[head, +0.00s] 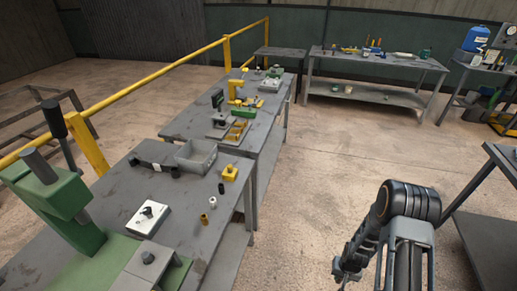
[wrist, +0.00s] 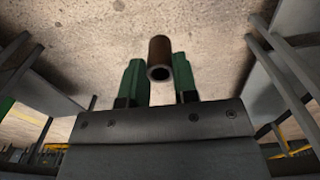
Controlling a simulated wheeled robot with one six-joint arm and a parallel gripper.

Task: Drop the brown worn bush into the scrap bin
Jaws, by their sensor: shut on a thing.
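A brown hollow bush (wrist: 159,56) is held between the two green fingers of my gripper (wrist: 159,80) in the wrist view, its open end facing the camera. In the head view my gripper (head: 346,268) hangs over the open floor at the lower right, away from the benches; the bush cannot be made out there.
A back bench (head: 375,60) holds tools. The middle floor is clear. A dark table (head: 490,205) stands at right.

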